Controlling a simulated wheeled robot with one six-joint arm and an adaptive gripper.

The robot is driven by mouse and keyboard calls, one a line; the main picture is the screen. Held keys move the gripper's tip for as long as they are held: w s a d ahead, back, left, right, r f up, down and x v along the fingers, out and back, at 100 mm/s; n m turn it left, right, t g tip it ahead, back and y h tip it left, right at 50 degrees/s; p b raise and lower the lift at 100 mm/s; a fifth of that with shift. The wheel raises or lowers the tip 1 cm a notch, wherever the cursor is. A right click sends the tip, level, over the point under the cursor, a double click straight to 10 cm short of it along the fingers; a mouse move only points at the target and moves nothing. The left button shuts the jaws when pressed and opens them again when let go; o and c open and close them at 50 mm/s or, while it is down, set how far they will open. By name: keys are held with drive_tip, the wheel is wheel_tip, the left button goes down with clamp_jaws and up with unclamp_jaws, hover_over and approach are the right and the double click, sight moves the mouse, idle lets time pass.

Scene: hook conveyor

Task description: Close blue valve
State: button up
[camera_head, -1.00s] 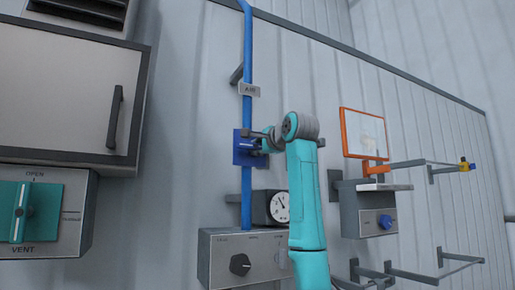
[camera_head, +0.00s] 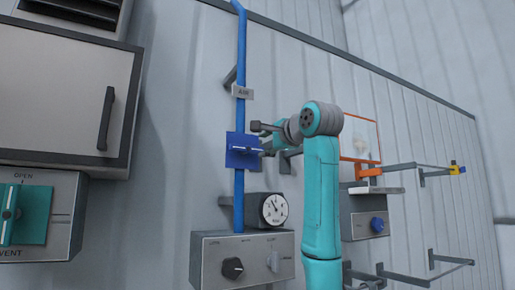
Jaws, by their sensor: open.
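The blue valve (camera_head: 243,151) is a dark blue plate with a lighter, roughly horizontal handle, mounted on the vertical blue pipe (camera_head: 239,110). A tag on the pipe above it appears to read AIR. My gripper (camera_head: 262,139) is at the right side of the valve, with its dark fingers apart, one above the other, near the handle's right end. I cannot tell whether the fingers touch the handle. My teal arm covers part of the wall to the right.
A round gauge (camera_head: 273,209) and a grey control box (camera_head: 242,259) with a black knob sit below the valve. A grey cabinet (camera_head: 62,85) and a teal VENT switch (camera_head: 27,214) are at left. An orange-framed panel (camera_head: 361,137) and wall brackets are at right.

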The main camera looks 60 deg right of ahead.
drive_tip(key=shift+v, duration=1.25)
